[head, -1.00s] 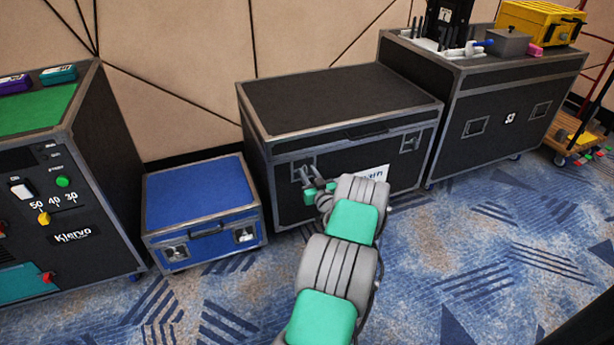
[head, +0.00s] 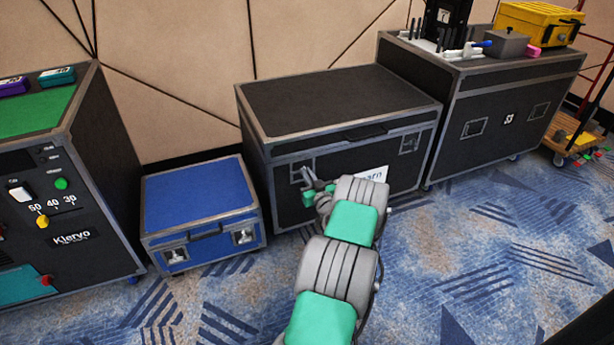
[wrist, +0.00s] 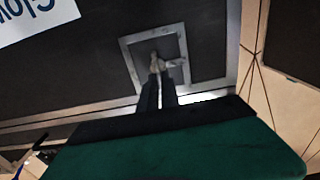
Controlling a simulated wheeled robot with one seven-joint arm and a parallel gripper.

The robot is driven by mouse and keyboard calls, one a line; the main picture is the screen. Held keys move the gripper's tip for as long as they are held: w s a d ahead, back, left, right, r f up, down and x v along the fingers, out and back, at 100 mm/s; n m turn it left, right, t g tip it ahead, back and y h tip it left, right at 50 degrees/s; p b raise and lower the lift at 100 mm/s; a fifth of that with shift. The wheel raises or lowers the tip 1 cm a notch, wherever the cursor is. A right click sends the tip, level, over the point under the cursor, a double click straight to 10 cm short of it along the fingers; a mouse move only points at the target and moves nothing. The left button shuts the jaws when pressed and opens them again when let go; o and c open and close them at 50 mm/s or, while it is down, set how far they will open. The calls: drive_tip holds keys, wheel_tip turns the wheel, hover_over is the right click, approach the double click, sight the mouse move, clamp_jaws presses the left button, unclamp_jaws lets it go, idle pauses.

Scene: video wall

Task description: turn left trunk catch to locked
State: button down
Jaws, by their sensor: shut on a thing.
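The black trunk (head: 345,95) with grey metal edges stands shut against the wall. Its left catch (head: 295,168) is on the front face, partly hidden behind my gripper (head: 308,182). In the wrist view the catch is a small light metal turn-piece (wrist: 174,63) in a square recessed plate, and the two dark fingers of my gripper (wrist: 158,76) are close together on it. The catch's exact angle is hard to read behind the fingers. The right catch (head: 410,143) is clear of my arm.
A black control cabinet (head: 105,180) is farther left. Another black case (head: 500,105) with items on top stands to the right. Patterned carpet in front is clear.

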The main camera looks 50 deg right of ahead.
drive_tip(key=shift+w+f+m, duration=0.1)
drive_tip(key=shift+m, duration=0.2)
drive_tip(key=shift+s+d+f+m+b, duration=0.15)
drive_tip(key=shift+m+b, duration=0.45)
drive_tip(key=shift+m, duration=2.25)
drive_tip(key=shift+d+f+m+b, duration=0.25)
drive_tip(key=shift+m+b, duration=0.4)
drive_tip(key=shift+m, duration=2.25)
drive_tip(key=shift+s+d+f+m+b, duration=0.1)
drive_tip(key=shift+f+m+b, duration=0.35)
drive_tip(key=shift+m, duration=2.4)
drive_tip(key=shift+r, duration=0.2)
drive_tip(key=c, duration=1.8)
unclamp_jaws()
drive_tip(key=shift+w+a, duration=0.15)
drive_tip(key=shift+o, duration=1.1)
drive_tip(key=shift+s+d, duration=0.25)
drive_tip(key=shift+s, duration=0.05)
